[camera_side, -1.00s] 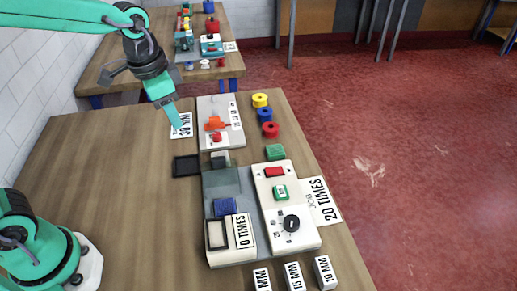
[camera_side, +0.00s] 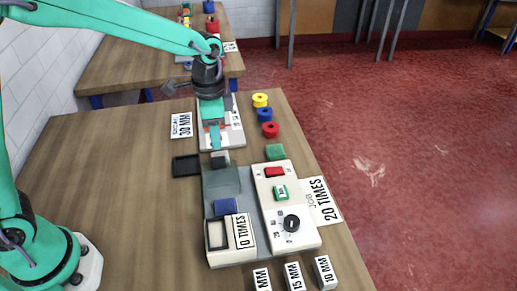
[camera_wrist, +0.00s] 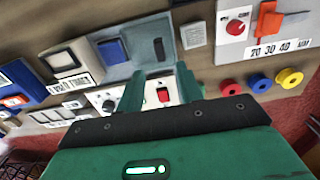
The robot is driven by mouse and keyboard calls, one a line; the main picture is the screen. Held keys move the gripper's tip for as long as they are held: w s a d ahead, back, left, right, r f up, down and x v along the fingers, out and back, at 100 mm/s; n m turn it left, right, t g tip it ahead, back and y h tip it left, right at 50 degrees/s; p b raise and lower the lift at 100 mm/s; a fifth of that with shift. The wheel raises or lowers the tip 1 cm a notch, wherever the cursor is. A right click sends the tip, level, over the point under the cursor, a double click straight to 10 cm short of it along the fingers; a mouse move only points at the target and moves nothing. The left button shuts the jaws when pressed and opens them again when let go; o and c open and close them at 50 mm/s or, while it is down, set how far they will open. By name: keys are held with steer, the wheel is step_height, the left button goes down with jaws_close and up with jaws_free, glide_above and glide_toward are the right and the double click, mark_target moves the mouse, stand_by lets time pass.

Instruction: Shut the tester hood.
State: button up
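The tester (camera_side: 245,235) stands on the table with a white control panel (camera_side: 302,232) on its right side, bearing a red switch and a black dial. The grey, see-through tester hood (camera_side: 220,184) is at its far end and looks raised, away from the blue block (camera_side: 224,206) and black frame. The hood also shows in the wrist view (camera_wrist: 140,28), with a dark bar on it. My gripper (camera_side: 215,142) is above the white lever device, beyond the hood. Its two fingers are apart and empty in the wrist view (camera_wrist: 158,80).
The white device (camera_side: 236,135) with an orange lever is partly hidden under my gripper. Yellow, blue and red spools (camera_side: 265,115) and a green block (camera_side: 275,152) stand to its right. A black tray (camera_side: 186,166) and grey block (camera_side: 220,158) lie near the hood.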

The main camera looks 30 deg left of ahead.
mark_target(218, 158)
steer(key=shift+f, duration=3.8)
jaws_close()
